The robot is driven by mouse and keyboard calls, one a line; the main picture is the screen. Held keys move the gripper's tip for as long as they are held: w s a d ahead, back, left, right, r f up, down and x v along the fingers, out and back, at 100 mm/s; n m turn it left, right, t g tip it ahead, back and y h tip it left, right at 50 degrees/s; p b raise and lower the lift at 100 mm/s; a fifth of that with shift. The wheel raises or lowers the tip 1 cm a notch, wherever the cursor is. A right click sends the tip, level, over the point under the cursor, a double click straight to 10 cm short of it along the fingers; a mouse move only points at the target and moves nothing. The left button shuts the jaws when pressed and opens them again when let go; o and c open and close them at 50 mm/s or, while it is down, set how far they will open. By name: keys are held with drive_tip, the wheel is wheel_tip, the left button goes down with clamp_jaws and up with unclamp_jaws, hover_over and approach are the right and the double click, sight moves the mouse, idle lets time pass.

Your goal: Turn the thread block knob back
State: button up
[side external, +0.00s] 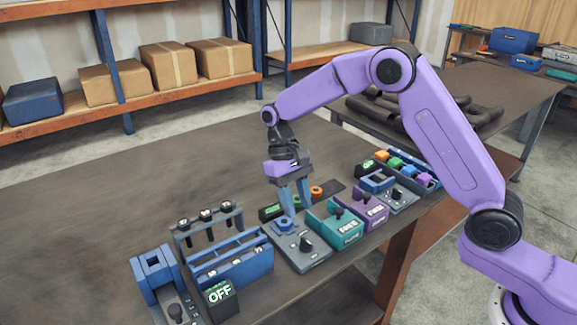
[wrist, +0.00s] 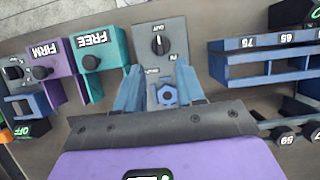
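The thread block (side external: 303,252) is a grey plate near the table's front edge, with a black knob (side external: 305,243) and a blue ring-shaped piece (side external: 284,224) on it. In the wrist view the knob (wrist: 159,44) has a white pointer line, with lettering around it that looks like OUT and IN. The blue piece shows there as a hex shape with a hole (wrist: 167,95). My gripper (side external: 297,206) points down above the blue piece, away from the knob. In the wrist view its two blue fingers (wrist: 160,78) are apart, either side of the blue piece, with nothing visibly gripped.
Teal FREE (side external: 337,225) and purple FIRM (side external: 368,208) blocks with knobs stand right of the thread block. A blue slotted rack (side external: 228,262) and a black OFF sign (side external: 220,296) stand left. The table's left and back are clear.

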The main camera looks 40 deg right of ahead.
drive_tip(key=v, duration=0.9)
